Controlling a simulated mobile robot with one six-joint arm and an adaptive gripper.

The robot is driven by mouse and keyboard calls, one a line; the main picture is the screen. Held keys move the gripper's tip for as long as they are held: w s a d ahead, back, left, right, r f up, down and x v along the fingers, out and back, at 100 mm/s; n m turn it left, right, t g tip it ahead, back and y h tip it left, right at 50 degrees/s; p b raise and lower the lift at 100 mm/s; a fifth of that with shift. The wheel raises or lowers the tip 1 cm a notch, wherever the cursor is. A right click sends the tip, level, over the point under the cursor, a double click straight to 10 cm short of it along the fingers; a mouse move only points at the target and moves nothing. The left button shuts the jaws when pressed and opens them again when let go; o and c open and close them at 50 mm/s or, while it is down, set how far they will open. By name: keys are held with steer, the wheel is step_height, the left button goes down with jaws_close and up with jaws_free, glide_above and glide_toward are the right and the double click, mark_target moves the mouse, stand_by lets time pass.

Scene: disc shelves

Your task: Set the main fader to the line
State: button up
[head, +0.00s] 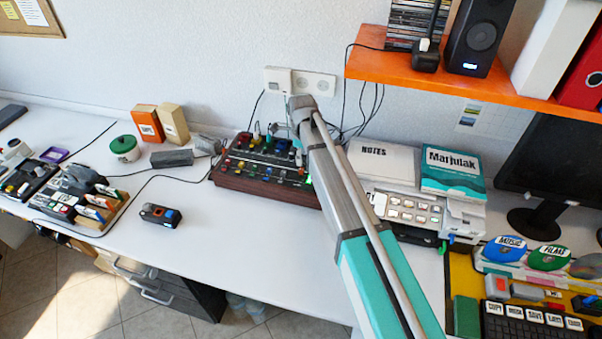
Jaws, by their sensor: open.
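A mixer with a dark panel and wooden-brown sides (262,192) stands against the wall on the white desk. Several coloured knobs and small faders show on its panel. I cannot tell which one is the main fader, and its line is too small to make out. My arm reaches over the mixer's right end and hides part of it. My gripper (284,132) is small and partly hidden by the arm's end, over the back right of the mixer. It is open, and I see nothing held in it. I cannot tell if it touches the panel.
An orange shelf (420,72) with a speaker (478,38) overhangs at the right. Cables run behind the mixer. A printer-like machine (425,212) with a teal box (453,175) stands right of my arm. A small dark device (160,215) lies left. The desk's front is clear.

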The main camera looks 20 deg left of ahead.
mark_target(301, 169)
steer(key=shift+f+b, duration=2.75)
steer(key=shift+f, duration=0.3)
jaws_close()
